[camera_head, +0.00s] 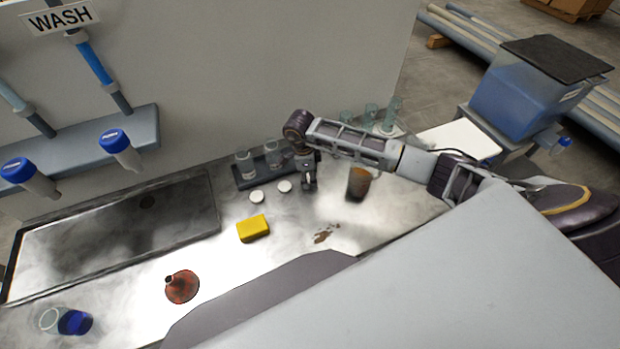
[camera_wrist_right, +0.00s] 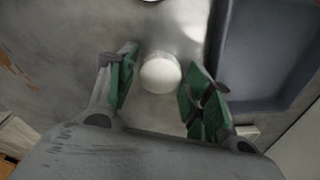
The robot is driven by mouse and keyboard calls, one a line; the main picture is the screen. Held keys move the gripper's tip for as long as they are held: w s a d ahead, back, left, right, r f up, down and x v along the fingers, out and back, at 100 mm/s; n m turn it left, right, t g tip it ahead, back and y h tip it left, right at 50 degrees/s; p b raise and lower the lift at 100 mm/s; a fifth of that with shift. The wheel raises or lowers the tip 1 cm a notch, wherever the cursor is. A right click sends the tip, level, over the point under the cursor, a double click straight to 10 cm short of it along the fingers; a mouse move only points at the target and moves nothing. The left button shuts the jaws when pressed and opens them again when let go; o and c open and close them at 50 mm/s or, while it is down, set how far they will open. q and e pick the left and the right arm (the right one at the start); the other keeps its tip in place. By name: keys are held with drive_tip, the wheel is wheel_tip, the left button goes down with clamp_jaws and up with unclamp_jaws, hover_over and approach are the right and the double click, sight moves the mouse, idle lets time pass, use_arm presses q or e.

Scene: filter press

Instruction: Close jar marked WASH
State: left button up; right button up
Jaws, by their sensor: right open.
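Two small clear jars with pale labels, a left jar (camera_head: 245,165) and a right jar (camera_head: 272,155), stand in a dark tray (camera_head: 243,184); their labels are too small to read. A left white lid (camera_head: 256,197) and a right white lid (camera_head: 285,186) lie on the bench in front of the tray. My right gripper (camera_head: 309,184) points down beside the right lid. In the right wrist view a white lid (camera_wrist_right: 160,73) lies between the open fingers of my right gripper (camera_wrist_right: 158,80), with gaps at both sides. My left gripper is not in view.
A WASH sign (camera_head: 61,17) hangs on the wall above a blue tube. A yellow sponge (camera_head: 253,229), a rusty funnel (camera_head: 181,287) and a brown cup (camera_head: 359,183) stand on the bench. Glassware (camera_head: 390,115) is behind my right arm. A sunken basin (camera_head: 120,235) is at left.

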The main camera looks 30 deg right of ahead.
drive_tip(key=c, duration=0.5)
drive_tip(key=shift+o, duration=0.2)
drive_tip(key=shift+r, duration=0.1)
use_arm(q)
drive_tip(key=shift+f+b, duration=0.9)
use_arm(e)
wheel_tip(320, 180, up, 10)
